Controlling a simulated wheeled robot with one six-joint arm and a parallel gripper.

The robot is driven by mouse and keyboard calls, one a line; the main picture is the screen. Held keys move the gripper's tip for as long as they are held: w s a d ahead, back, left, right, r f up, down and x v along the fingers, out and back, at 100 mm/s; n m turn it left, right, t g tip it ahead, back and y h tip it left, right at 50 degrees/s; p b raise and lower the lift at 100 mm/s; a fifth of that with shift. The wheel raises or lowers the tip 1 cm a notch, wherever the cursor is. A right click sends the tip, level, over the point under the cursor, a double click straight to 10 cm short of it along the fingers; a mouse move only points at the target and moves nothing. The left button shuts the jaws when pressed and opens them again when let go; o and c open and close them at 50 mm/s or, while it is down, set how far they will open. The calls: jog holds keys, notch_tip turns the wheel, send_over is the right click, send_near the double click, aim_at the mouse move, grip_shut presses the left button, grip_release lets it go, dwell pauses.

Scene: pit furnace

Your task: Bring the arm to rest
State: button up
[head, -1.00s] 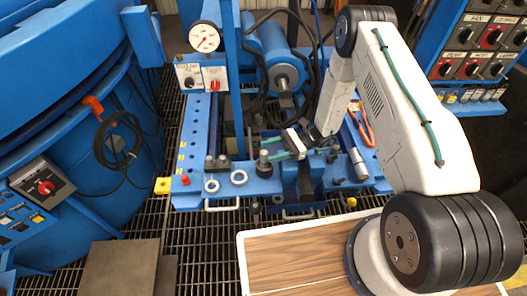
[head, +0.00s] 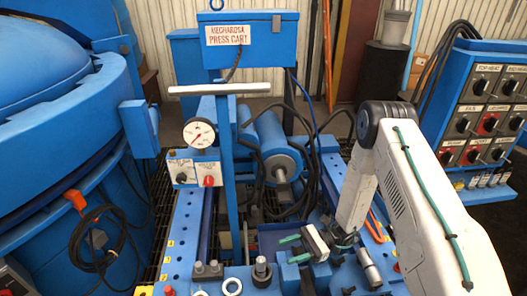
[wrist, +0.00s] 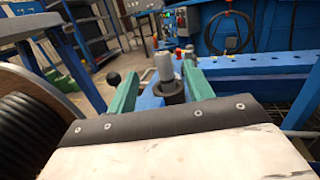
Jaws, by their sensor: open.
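My gripper (head: 287,249) is at the end of my white arm, low over the front part of the blue press cart (head: 180,235). Its two green fingers are apart, pointing left in the head view, with nothing held between them. In the wrist view, the open fingers (wrist: 161,70) frame a grey-topped post with a dark collar (wrist: 165,70). The post stands beyond or between the fingertips; I cannot tell the exact gap. My arm is bent, with its forearm reaching down to the cart.
A tall blue T-handle (head: 226,150) and a dial gauge (head: 199,133) stand left of the gripper. A blue cylinder (head: 275,145) with black hoses lies behind it. The blue furnace (head: 50,120) is at left, a control panel (head: 487,115) at right. A silver cylinder (head: 369,266) sits close by.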

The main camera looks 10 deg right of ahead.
jog(key=s+d+r+n+g+h, duration=0.15)
jog(key=r+n+h, duration=0.35)
jog(key=r, duration=0.8)
jog(key=s+d+r+n+g+h, duration=0.1)
jog(key=s+r+n+g+h, duration=0.2)
jog(key=r, duration=0.9)
jog(key=s+d+r+n+t+h, duration=0.3)
jog(key=s+d+r+t+h, duration=0.1)
jog(key=s+r, duration=0.3)
jog(key=s+d+r+n+t+h, duration=0.4)
jog(key=s+r+t+h, duration=0.2)
jog(key=s, duration=0.4)
jog(key=shift+d+r, duration=0.4)
jog(key=shift+r, duration=0.45)
